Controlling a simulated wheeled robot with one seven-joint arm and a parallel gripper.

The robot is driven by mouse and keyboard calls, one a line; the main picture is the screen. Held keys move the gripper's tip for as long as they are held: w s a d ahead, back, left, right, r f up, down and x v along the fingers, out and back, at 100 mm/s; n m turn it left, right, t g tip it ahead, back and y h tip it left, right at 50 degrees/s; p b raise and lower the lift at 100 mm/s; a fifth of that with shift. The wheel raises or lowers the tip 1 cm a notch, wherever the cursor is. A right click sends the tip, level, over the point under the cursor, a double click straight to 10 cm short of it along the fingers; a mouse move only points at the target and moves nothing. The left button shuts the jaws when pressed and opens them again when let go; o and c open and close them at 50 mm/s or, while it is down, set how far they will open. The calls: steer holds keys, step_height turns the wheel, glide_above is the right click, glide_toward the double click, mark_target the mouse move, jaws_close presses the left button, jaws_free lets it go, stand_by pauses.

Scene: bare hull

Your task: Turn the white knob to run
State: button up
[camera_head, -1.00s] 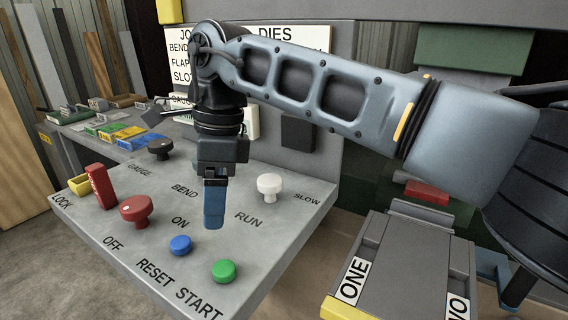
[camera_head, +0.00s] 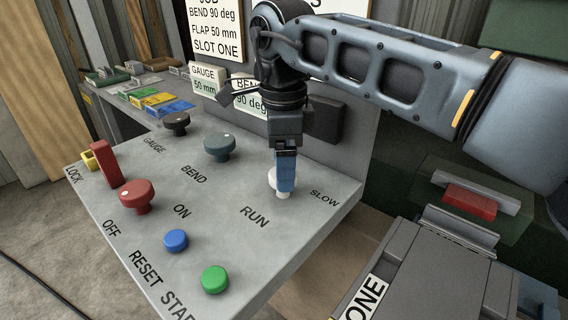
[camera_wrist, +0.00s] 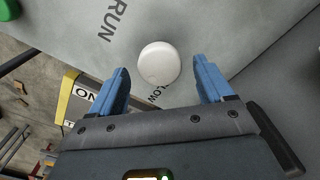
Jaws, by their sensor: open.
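The white knob (camera_head: 273,183) stands on the sloped grey panel (camera_head: 230,212), between the RUN and SLOW labels. In the head view my gripper (camera_head: 285,188) hangs in front of it and hides much of it. In the wrist view the round white knob (camera_wrist: 159,64) shows whole, ahead of and between the two blue fingertips of my gripper (camera_wrist: 162,74). The fingers are open, with clear gaps on both sides, and do not appear to touch the knob. The RUN label (camera_head: 254,216) lies on its left side. A pointer mark on the knob is too faint to read.
A grey-green knob (camera_head: 220,146), a dark knob (camera_head: 176,123), a red knob (camera_head: 137,195), a blue button (camera_head: 176,240) and a green button (camera_head: 215,279) share the panel. A grey backboard with signs rises behind. A bin labelled ONE (camera_head: 365,300) is at lower right.

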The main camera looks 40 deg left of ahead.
steer(key=shift+f, duration=0.85)
steer(key=shift+c, duration=0.4)
steer(key=c, duration=1)
steer(key=shift+o, duration=0.2)
